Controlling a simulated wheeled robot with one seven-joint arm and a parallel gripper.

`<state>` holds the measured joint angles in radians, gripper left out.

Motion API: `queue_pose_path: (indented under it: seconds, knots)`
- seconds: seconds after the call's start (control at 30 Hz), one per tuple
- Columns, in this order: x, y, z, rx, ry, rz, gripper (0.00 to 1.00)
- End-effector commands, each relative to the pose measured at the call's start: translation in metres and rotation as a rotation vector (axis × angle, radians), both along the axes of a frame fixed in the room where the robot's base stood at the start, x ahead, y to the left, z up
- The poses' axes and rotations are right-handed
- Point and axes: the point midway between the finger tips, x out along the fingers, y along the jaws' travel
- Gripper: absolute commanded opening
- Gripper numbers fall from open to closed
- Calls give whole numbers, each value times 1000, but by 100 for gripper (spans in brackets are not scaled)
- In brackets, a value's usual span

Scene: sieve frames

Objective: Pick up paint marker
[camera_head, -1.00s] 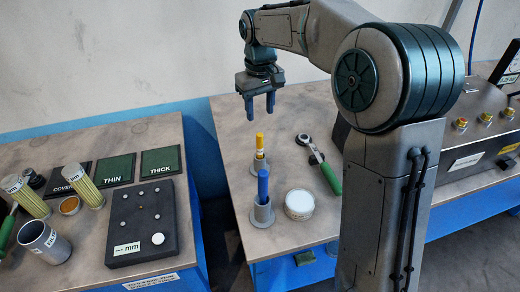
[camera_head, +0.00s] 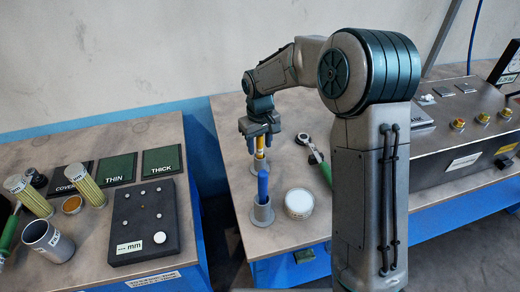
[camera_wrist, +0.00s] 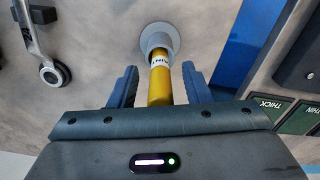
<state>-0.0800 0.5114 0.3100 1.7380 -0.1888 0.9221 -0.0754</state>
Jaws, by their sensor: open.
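The paint marker, yellow with a white label, stands upright in a small grey holder. It shows in the head view (camera_head: 259,147) and in the wrist view (camera_wrist: 160,82). The holder (camera_wrist: 159,37) is on the table beneath it. My gripper (camera_head: 260,147) is open and pointing down, with its blue fingers on either side of the marker's upper part. In the wrist view my gripper (camera_wrist: 156,85) has one finger left and one right of the marker, with gaps visible. Its body hides the marker's top end.
A blue marker (camera_head: 263,184) stands in another grey holder (camera_head: 262,213) just in front. A white round container (camera_head: 299,204) and a green-handled tool (camera_head: 316,155) are to the right. A second table (camera_head: 90,271) holds a dark block (camera_head: 143,222) and a grey cup (camera_head: 47,242).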

Motion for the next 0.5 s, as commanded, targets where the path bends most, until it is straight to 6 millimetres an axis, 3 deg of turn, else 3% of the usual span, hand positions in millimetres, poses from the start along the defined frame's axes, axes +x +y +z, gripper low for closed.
queue_pose_path:
  seconds: [0.3,0.43,0.5]
  knots:
    - [0,0,-7,1,-1,0,41]
    - [0,0,-6,1,-1,0,5]
    - [0,0,-6,1,-1,0,0]
